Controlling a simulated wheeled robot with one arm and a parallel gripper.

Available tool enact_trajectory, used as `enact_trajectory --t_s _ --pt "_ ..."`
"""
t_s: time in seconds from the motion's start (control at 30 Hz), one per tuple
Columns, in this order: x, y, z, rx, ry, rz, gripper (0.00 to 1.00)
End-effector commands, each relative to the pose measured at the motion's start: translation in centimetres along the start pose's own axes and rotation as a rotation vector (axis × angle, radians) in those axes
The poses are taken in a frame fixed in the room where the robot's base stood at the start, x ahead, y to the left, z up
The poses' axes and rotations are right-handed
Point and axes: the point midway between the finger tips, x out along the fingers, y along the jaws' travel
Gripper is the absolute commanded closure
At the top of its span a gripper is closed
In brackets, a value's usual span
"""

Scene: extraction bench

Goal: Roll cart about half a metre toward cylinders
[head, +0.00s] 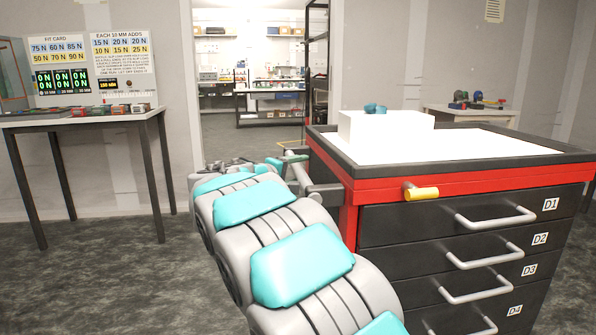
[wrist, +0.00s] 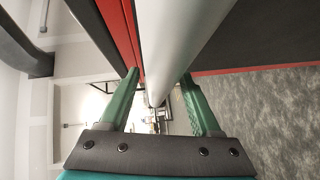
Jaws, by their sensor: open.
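The cart (head: 350,185) is a red and black drawer cabinet with a white top, at the right of the head view. Its drawers are labelled D1 to D4 and look shut. A grey handle bar (head: 322,190) sticks out at its left side. My gripper (head: 290,157) is at this bar, partly hidden behind my arm. In the wrist view my gripper (wrist: 160,76) is open, with its green fingers on either side of a grey bar (wrist: 165,50). I cannot tell whether they touch it. I cannot make out any cylinders for certain.
A white block (head: 385,132) with a small teal item (head: 375,108) sits on the cart. A table with a sign board (head: 95,50) stands at the left. A doorway opens behind. A small table (head: 470,112) stands at the back right. Grey floor (head: 110,270) is clear at the left.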

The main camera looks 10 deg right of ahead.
Motion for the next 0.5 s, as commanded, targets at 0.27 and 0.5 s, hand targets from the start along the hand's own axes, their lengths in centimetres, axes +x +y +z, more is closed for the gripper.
enact_trajectory --t_s 0.27,0.5 --pt "-0.03 0.02 -0.01 0.000 0.000 0.000 0.64" --pt "-0.04 0.00 0.00 0.000 0.000 0.000 0.91"
